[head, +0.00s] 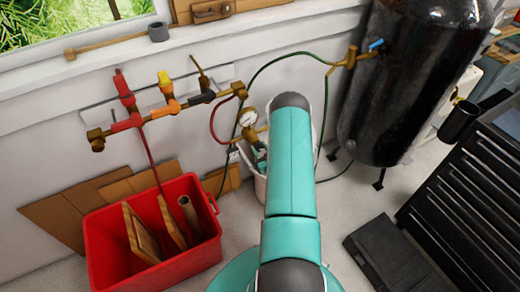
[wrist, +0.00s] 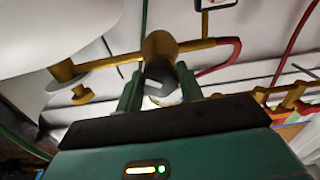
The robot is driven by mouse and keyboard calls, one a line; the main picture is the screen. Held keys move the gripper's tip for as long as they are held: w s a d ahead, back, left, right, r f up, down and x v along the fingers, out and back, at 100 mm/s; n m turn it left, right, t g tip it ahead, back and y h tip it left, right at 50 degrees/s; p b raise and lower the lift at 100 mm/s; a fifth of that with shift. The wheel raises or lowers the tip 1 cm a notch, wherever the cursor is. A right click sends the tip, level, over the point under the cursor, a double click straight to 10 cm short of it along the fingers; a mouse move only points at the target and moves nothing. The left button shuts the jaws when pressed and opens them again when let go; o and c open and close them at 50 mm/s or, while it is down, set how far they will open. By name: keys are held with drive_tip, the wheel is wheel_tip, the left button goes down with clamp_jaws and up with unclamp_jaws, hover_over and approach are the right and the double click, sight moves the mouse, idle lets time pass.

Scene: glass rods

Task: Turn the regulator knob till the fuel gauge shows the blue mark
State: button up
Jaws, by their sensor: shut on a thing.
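The regulator's brass body (wrist: 158,46) is in the upper middle of the wrist view. Its dark grey knob (wrist: 158,73), with a pale mark on its face, sits between the two teal fingers of my gripper (wrist: 160,82). My gripper is shut on the knob. In the head view my gripper (head: 259,158) is just below a round white gauge (head: 248,118), partly behind my arm. The knob is hidden or too small to make out there. The gauge's needle and any blue mark are too small to read.
A black tank (head: 405,85) stands to the right, with a green hose (head: 290,57) running from its valve. A brass manifold (head: 160,112) with red and yellow valves is on the wall at left. A red crate (head: 150,245) and black drawers (head: 465,195) flank my arm.

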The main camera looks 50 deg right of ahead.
drive_tip(key=m, duration=0.4)
drive_tip(key=shift+m, duration=1.6)
drive_tip(key=o, duration=1)
drive_tip(key=shift+s, duration=0.15)
drive_tip(key=v, duration=1.3)
drive_tip(key=shift+s+a, duration=0.1)
drive_tip(key=shift+s, duration=0.2)
drive_tip(key=shift+w, duration=0.1)
